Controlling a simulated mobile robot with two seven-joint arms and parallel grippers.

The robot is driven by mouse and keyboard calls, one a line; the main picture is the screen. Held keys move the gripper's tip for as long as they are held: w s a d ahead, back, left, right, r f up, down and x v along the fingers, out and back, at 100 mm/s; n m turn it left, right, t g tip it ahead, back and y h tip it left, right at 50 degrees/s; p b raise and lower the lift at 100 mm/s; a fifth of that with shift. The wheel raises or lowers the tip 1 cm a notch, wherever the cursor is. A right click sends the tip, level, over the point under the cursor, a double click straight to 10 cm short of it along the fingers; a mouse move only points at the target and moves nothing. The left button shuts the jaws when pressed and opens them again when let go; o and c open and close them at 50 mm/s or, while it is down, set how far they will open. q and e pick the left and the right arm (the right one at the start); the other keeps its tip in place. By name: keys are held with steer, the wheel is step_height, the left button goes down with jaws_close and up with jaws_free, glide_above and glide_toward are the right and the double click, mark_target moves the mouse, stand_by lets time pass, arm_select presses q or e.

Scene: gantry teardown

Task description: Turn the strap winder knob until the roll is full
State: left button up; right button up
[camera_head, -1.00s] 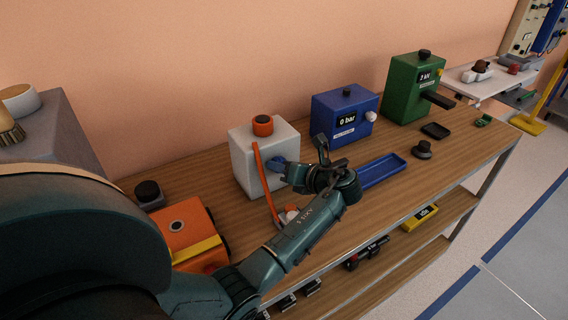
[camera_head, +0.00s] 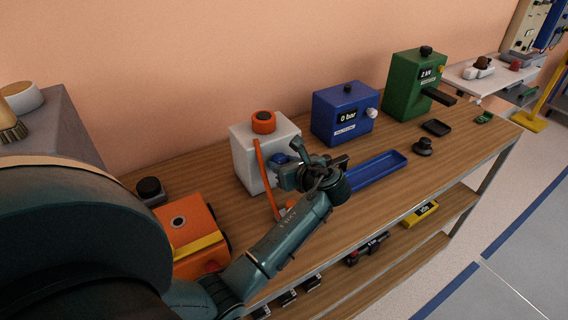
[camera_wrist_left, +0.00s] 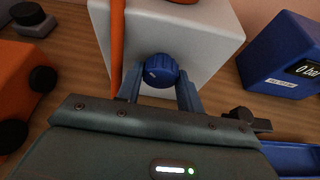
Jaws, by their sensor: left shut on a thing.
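The strap winder is a white box (camera_head: 243,160) on the wooden bench, with an orange roll (camera_head: 263,122) on top and an orange strap (camera_head: 265,178) hanging down its front. Its blue knob (camera_wrist_left: 161,70) is on the front face; in the head view the knob (camera_head: 278,160) is partly hidden by my gripper. My left gripper (camera_wrist_left: 160,86) is shut on the blue knob, with a finger on each side of it. The white box also fills the top of the left wrist view (camera_wrist_left: 205,30). My right gripper is not in view.
A blue box reading 0 bar (camera_head: 340,112) and a green press (camera_head: 410,88) stand to the right. A blue tray (camera_head: 375,172) lies near the gripper. An orange box (camera_head: 192,235) is left of the winder. The bench's front edge is beneath my arm.

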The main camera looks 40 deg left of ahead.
arm_select(q)
steer(key=o, duration=1)
